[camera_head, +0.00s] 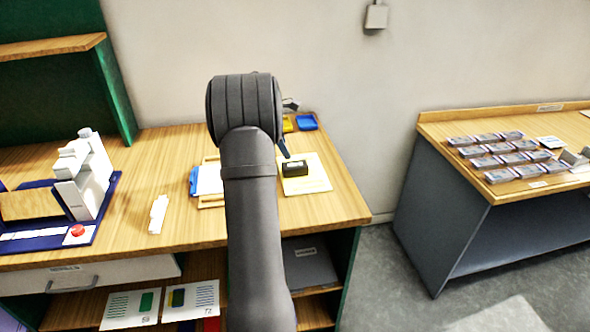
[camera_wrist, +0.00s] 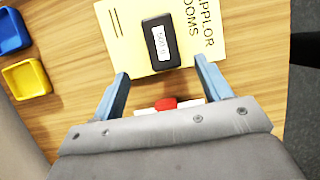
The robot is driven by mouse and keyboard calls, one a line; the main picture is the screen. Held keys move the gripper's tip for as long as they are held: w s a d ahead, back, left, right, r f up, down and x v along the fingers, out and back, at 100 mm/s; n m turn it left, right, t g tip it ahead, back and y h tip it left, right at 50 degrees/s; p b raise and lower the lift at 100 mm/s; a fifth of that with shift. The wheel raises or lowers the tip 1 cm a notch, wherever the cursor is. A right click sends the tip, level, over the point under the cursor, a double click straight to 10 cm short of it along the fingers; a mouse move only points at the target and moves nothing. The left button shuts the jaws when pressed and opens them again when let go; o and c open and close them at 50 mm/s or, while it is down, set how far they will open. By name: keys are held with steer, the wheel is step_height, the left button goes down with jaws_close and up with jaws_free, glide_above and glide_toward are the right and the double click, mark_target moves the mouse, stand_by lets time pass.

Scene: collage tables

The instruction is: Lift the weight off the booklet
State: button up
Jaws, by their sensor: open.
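The weight is a black block with a white label (camera_wrist: 161,42), lying on a pale yellow booklet (camera_wrist: 118,40) with printed text. In the head view the weight (camera_head: 295,169) sits on the booklet (camera_head: 315,184) near the right end of the wooden table. My gripper (camera_wrist: 160,74) is open, its two blue fingers apart, with the fingertips just short of the weight's near end and nothing held between them.
A yellow tray (camera_wrist: 27,77) and a blue tray (camera_wrist: 12,30) lie left of the booklet in the wrist view. A blue clipboard (camera_head: 194,181) lies left of the booklet in the head view. A white machine (camera_head: 90,175) stands farther left. The wall is close behind the table.

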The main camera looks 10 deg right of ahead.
mark_target(295, 164)
steer(key=x, duration=0.4)
steer(key=shift+f, duration=0.1)
steer(key=x, duration=0.5)
steer(key=shift+s+d, duration=0.15)
steer(key=shift+d, duration=0.05)
steer(key=c, duration=1.4)
